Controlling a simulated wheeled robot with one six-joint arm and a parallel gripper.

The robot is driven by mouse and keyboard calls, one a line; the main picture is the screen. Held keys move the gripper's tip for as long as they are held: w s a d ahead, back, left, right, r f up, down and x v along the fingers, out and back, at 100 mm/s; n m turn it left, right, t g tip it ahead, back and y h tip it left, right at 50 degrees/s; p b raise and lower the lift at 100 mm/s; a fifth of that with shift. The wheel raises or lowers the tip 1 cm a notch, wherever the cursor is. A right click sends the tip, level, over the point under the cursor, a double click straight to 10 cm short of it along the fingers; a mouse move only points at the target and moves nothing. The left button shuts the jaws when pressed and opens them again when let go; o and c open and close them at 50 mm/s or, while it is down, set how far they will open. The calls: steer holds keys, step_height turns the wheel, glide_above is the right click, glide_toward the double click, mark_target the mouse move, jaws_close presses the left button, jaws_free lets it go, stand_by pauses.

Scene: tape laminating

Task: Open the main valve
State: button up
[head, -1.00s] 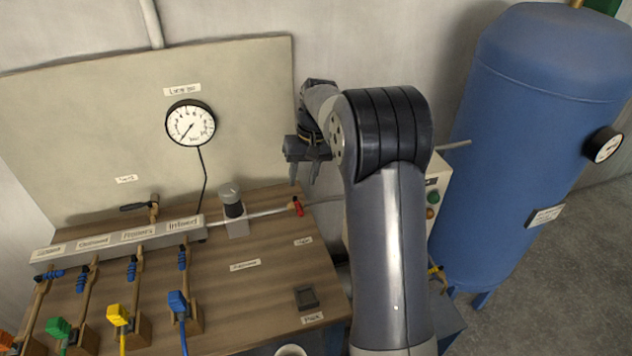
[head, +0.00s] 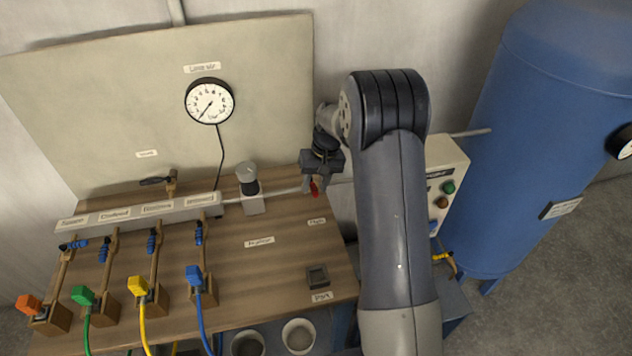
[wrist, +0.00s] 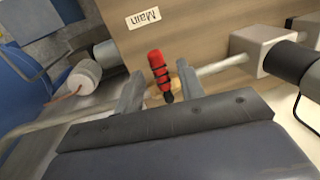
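The main valve has a red lever (head: 314,188) on the thin pipe at the back right of the wooden bench. The wrist view shows the red lever (wrist: 159,68) lying crosswise to the pipe, with a brass-coloured body behind it and a "Main" label (wrist: 143,18) nearby. My gripper (head: 317,186) is down at the valve and partly hides it in the head view. In the wrist view my gripper (wrist: 160,86) is open, with one finger on each side of the lever. Gaps show between the fingers and the lever; the depth of contact is unclear.
A control box (head: 447,185) and a blue tank (head: 545,130) are to the right. A gauge (head: 209,101) hangs on the back panel. The bench middle is clear.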

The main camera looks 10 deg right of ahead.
steer(key=shift+c, duration=0.5)
jaws_close()
